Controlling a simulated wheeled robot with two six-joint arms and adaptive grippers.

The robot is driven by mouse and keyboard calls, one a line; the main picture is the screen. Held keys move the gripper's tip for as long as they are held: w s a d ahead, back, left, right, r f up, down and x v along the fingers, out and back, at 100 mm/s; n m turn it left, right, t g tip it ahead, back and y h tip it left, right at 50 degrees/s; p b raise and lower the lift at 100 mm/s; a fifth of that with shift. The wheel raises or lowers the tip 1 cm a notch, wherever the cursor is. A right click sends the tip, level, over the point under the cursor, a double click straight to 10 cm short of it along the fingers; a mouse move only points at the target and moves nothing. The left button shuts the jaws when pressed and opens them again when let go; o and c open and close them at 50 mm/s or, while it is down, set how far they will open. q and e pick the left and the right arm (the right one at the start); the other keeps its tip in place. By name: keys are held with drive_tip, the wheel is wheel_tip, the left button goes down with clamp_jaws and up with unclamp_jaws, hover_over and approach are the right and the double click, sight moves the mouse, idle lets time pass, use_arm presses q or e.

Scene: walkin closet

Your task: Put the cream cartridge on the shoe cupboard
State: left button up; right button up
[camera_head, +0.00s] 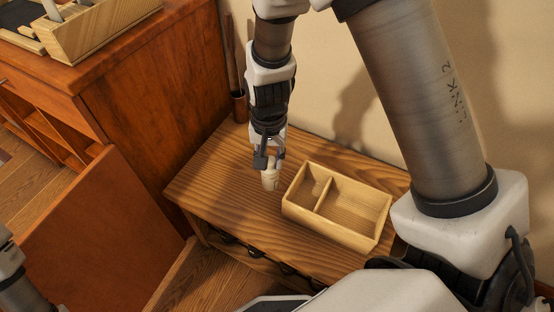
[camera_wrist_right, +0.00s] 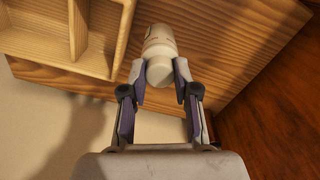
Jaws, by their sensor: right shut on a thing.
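The cream cartridge (camera_head: 270,179) is a small, pale, bottle-like cylinder. My right gripper (camera_head: 268,162) is shut on it from above, over the low wooden bench (camera_head: 215,170). In the right wrist view the cartridge (camera_wrist_right: 160,50) sits between the two fingers (camera_wrist_right: 160,82), its rounded end towards the camera. Whether it touches the bench top is unclear. A red-brown cabinet (camera_head: 150,95) stands at the left; I cannot tell for sure which piece is the shoe cupboard. Part of my left arm shows at the lower left; its gripper is out of view.
A divided wooden box (camera_head: 360,238) stands on the bench just right of the cartridge. A holder with upright sticks (camera_head: 239,105) is at the back by the wall. A wooden tray (camera_head: 95,30) sits on the cabinet. The bench's left part is clear.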

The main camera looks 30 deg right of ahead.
sight(270, 171)
wheel_tip(270, 171, down, 5)
drive_tip(key=shift+f+b, duration=0.1)
drive_tip(key=shift+b, duration=0.7)
drive_tip(key=shift+f, duration=0.15)
drive_tip(key=o, duration=0.9)
